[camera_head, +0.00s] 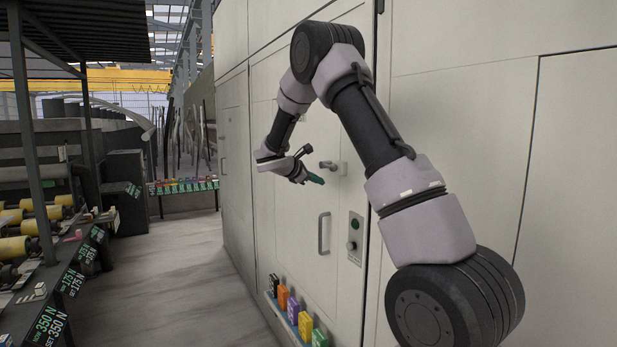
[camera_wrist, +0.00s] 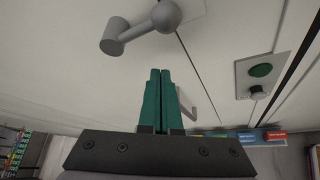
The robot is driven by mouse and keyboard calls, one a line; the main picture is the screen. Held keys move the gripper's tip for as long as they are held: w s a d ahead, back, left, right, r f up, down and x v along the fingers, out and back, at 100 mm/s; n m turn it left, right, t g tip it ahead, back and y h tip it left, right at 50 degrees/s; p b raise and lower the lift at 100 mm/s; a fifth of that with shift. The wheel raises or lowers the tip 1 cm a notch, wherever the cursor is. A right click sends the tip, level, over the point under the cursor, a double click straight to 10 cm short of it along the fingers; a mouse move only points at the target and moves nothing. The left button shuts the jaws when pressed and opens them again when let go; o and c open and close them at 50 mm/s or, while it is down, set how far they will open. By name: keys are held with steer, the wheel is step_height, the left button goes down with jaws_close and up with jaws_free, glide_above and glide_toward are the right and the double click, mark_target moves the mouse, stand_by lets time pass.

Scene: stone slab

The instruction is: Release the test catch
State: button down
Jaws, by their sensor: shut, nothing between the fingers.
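A grey lever handle (camera_head: 329,165) on a plate sits on the pale door of the cabinet wall. It also shows at the top of the wrist view (camera_wrist: 140,32), with a round knob end and a cylinder end. I cannot tell from any label whether it is the test catch. My gripper (camera_head: 317,179) has green fingers, shut and empty, just below and left of the lever in the head view. In the wrist view the shut fingertips (camera_wrist: 160,72) point towards the door below the lever, apart from it in the picture.
A vertical bar handle (camera_head: 323,233) is lower on the door. A grey panel (camera_head: 355,238) with a green button and a dark knob is right of it. Several coloured boxes (camera_head: 293,309) line the door's foot. A bench with rollers (camera_head: 40,220) stands left; the floor between is clear.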

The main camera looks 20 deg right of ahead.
mark_target(330, 166)
steer(key=r, duration=0.1)
steer(key=s+d+r, duration=0.1)
steer(key=d+r, duration=0.1)
steer(key=shift+s, duration=0.3)
